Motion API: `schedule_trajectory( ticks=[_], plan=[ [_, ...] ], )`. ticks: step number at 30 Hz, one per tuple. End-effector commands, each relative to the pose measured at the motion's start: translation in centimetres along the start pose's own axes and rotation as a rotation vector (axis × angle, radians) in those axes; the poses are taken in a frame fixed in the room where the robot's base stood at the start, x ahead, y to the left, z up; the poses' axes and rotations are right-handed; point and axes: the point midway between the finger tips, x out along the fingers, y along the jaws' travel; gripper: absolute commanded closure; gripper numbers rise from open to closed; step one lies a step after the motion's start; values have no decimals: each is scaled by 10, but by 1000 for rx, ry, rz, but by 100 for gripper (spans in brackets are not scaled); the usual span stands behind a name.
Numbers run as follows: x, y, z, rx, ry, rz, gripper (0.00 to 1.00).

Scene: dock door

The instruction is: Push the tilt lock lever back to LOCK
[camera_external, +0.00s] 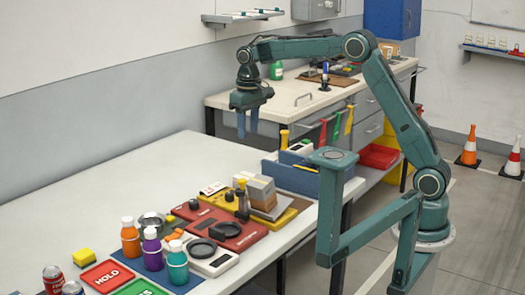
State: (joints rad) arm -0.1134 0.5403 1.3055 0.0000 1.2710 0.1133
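My gripper (247,136) hangs pointing down above the far part of the white table (150,165), well clear of everything on it. Its two blue fingers are apart with nothing between them. A yellow base (283,215) on the table carries a tilted plate with a grey-brown box (261,189). A dark upright lever-like part (242,205) with a yellow piece near its top stands at its left side. I cannot tell for sure that this is the tilt lock lever, and no LOCK marking is readable. My gripper is above and behind this fixture.
A red panel (247,241) with black round parts lies in front of the yellow base. Orange, purple and teal bottles (153,248) stand at the front on a blue mat. A blue bin (291,180) stands at the table's right edge. The table's back left is clear.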

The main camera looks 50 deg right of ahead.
Motion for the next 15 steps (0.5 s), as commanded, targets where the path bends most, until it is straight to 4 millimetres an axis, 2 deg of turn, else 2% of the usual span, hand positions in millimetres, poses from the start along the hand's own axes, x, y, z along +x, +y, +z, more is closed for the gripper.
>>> schedule_trajectory(
  ticks=[5, 15],
  plan=[
    [16, -4, -13, 0, -21, 2, 60],
    [20, -5, -14, 0, -25, 3, 60]
  ],
)
